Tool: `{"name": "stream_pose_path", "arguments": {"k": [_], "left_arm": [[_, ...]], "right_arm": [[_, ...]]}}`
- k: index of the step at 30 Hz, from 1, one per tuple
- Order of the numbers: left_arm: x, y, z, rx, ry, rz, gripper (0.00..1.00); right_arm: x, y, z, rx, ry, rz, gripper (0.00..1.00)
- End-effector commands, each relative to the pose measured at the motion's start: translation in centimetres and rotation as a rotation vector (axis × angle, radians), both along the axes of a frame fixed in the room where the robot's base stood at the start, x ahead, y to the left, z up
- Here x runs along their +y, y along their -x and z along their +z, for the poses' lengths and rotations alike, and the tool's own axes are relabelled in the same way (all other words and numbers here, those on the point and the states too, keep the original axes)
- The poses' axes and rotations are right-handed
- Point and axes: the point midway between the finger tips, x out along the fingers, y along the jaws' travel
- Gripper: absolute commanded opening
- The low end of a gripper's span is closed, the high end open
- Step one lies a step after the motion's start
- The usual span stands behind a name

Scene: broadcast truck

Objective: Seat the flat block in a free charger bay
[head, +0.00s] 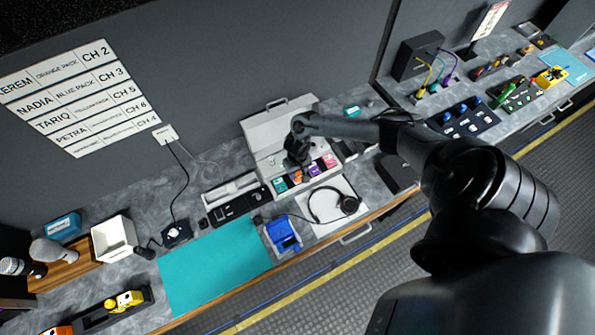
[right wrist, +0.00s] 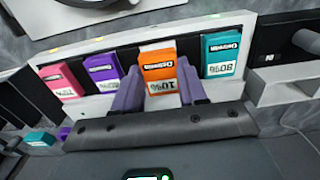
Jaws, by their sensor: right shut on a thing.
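The orange block (right wrist: 157,62), marked 10%, sits between the two purple-grey fingers of my right gripper (right wrist: 160,84), which is shut on it. It is in line with a pink block (right wrist: 61,80), a purple block (right wrist: 103,72) and a teal block (right wrist: 221,54) marked 80%, along the pale charger (right wrist: 250,35). In the head view my right gripper (head: 301,168) points down over the charger's row, in front of its raised lid (head: 272,124). I cannot tell whether the orange block is fully seated. My left gripper is not in view.
A headset (head: 338,203) lies on a white pad in front of the charger. A blue holder (head: 283,234) and a teal mat (head: 215,264) are to its left. A black device (head: 236,205) stands beside the charger. The mat is clear.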

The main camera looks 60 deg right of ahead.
Motion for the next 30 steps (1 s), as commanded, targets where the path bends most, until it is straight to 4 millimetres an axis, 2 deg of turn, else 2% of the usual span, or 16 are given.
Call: {"name": "stream_pose_path", "arguments": {"k": [20, 30], "left_arm": [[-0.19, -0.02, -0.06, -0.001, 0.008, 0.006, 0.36], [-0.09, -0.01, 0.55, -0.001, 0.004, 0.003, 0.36]], "right_arm": [[0.01, 0.01, -0.23, 0.000, 0.000, 0.000, 0.00], [0.06, 0.01, -0.13, 0.001, -0.001, 0.000, 0.00]]}}
